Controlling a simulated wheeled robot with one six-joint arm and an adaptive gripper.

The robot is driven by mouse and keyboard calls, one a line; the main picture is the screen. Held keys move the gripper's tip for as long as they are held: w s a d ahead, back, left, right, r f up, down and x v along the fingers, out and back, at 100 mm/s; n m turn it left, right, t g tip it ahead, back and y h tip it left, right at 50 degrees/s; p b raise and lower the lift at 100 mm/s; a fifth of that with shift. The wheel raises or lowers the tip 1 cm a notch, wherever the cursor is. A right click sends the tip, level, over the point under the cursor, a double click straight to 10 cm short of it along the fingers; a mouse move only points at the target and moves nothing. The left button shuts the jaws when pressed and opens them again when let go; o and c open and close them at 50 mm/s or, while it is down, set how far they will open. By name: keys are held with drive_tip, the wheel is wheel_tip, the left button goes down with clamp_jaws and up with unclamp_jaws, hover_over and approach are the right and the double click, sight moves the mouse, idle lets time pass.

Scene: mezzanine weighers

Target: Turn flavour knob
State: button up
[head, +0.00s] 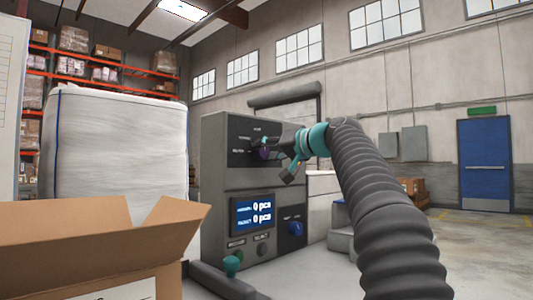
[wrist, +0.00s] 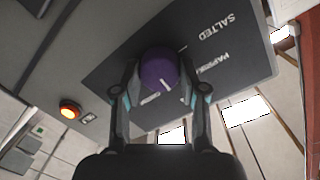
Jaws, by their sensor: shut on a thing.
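The flavour knob is a round purple knob (wrist: 159,68) on a dark label plate (wrist: 240,62) of a grey machine. In the wrist view it sits between the two fingers of my gripper (wrist: 160,82), which is shut on its sides. A short white line marks the knob's lower part in this view. The plate reads SALTED and a word like PAPRIKA, shown turned; other marks are partly hidden by the fingers. In the head view the knob (head: 263,153) shows at my gripper's (head: 270,147) tip, high on the machine's front.
An open cardboard box (head: 110,245) stands at front left. An orange lit button (wrist: 70,108) is left of the plate.

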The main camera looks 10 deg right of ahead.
idle(0.3)
drive_tip(key=o, duration=1.1)
drive_tip(key=shift+o, duration=0.2)
drive_tip(key=v, duration=1.2)
drive_tip(key=shift+a, duration=0.1)
